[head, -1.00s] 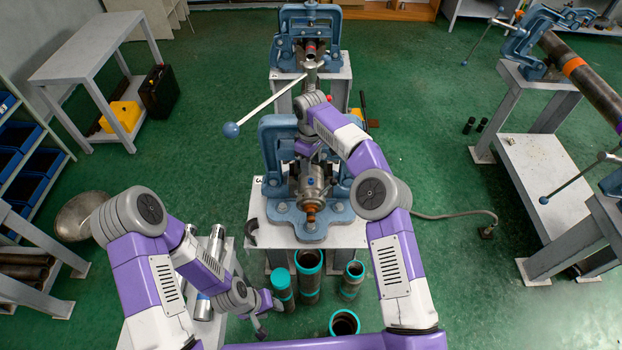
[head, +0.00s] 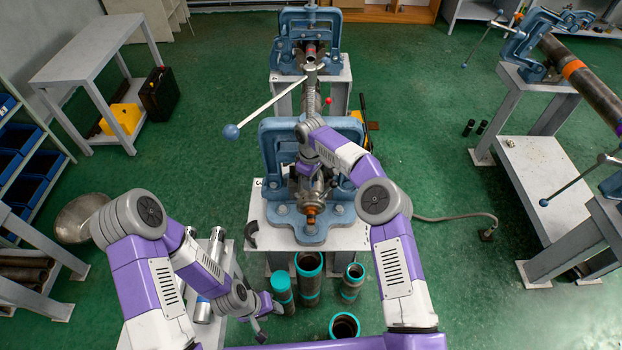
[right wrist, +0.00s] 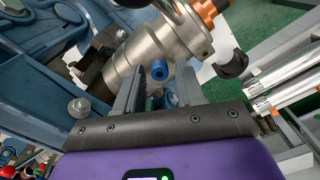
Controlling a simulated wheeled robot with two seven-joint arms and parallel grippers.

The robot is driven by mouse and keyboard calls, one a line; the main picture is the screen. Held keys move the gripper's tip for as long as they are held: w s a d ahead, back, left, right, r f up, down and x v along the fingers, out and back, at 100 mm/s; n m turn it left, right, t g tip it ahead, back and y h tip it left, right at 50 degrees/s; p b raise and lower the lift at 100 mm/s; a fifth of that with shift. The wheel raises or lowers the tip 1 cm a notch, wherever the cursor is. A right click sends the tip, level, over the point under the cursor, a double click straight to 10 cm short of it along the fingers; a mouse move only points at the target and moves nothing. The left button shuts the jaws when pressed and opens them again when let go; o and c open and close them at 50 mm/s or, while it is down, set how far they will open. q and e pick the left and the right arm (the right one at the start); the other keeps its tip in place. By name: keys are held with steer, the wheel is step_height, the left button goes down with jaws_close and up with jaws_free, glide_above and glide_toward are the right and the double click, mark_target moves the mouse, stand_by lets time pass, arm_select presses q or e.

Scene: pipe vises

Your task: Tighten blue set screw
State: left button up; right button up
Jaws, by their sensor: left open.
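The blue set screw (right wrist: 158,70) sticks out of the side of a silver metal fitting (right wrist: 150,45) in the right wrist view. My right gripper (right wrist: 158,82) is open, its two fingers on either side of the screw with visible gaps, so it does not grip it. In the head view, my right gripper (head: 308,172) is over the fitting (head: 316,192) in the middle vise, and the screw is hidden there. My left gripper (head: 268,325) is open and empty, low near the teal-capped pipes and away from the vise.
The blue vise (head: 345,140) stands on a grey stand (head: 345,236). Its long handle with a blue ball (head: 231,131) reaches out to the left. Several teal-rimmed pipes (head: 309,268) stand on the green floor in front. A dark hooked part (head: 250,236) lies on the stand's left edge.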

jaws_close()
steer(key=shift+m+b, duration=0.35)
steer(key=shift+m, duration=1.25)
steer(key=shift+o, duration=1.1)
jaws_free()
steer(key=shift+r, duration=3.85)
